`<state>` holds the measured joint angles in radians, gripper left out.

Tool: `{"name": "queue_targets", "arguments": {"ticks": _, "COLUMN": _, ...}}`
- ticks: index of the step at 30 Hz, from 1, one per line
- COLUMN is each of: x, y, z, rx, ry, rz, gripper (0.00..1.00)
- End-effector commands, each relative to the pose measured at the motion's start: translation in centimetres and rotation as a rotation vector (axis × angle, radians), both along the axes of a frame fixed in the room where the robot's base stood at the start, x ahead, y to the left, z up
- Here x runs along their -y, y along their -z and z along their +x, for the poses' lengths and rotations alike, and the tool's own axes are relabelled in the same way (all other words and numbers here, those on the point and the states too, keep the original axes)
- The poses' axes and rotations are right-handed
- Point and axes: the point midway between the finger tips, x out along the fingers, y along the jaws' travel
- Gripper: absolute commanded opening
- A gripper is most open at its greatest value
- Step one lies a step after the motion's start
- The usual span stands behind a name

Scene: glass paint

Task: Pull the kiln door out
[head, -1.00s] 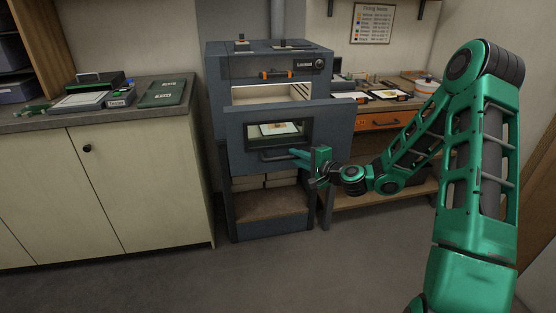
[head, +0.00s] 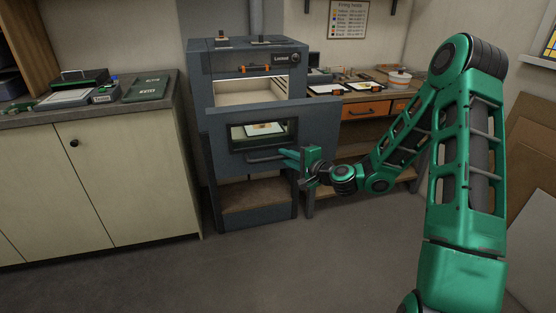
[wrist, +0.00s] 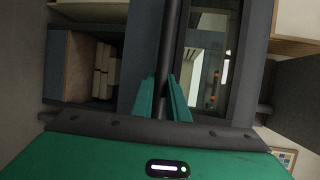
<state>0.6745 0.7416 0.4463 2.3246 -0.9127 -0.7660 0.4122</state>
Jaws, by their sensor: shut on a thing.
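The kiln (head: 222,95) is a dark grey box on a stand against the back wall. Its door (head: 222,165) stands out in front of the body, with a lit opening showing above and behind it. A window in the door shows a small pale panel (head: 264,128) with an orange mark. My gripper (head: 287,153) is shut on the right part of the dark bar handle (head: 250,159) below the window. In the wrist view the handle (wrist: 167,50) runs between my two green fingers (wrist: 162,97).
A wooden bench (head: 372,95) with an orange drawer is right of the kiln. The floor in front is clear.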

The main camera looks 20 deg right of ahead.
Motion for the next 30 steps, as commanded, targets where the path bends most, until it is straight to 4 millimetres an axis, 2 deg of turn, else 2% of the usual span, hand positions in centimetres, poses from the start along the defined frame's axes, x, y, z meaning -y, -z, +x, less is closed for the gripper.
{"name": "queue_targets", "arguments": {"ticks": 1, "x": 0.4, "y": 0.3, "z": 0.2, "rx": -0.002, "ry": 0.011, "rz": -0.008, "gripper": 0.0}}
{"name": "queue_targets", "arguments": {"ticks": 3, "x": -0.1, "y": 0.3, "z": 0.2, "rx": -0.002, "ry": 0.005, "rz": -0.008, "gripper": 0.0}}
{"name": "queue_targets", "arguments": {"ticks": 4, "x": -0.3, "y": 0.3, "z": 0.1, "rx": -0.002, "ry": 0.001, "rz": -0.008, "gripper": 0.21}}
{"name": "queue_targets", "arguments": {"ticks": 6, "x": -0.7, "y": 0.3, "z": 0.1, "rx": -0.002, "ry": -0.004, "rz": -0.007, "gripper": 0.33}}
{"name": "queue_targets", "arguments": {"ticks": 17, "x": -1.4, "y": 0.0, "z": -0.3, "rx": -0.001, "ry": -0.017, "rz": -0.002, "gripper": 0.33}}
{"name": "queue_targets", "arguments": {"ticks": 23, "x": -0.3, "y": -0.4, "z": -2.8, "rx": -0.004, "ry": -0.013, "rz": -0.001, "gripper": 0.33}}
{"name": "queue_targets", "arguments": {"ticks": 30, "x": 1.5, "y": -1.2, "z": -6.8, "rx": -0.005, "ry": -0.012, "rz": -0.002, "gripper": 0.33}}
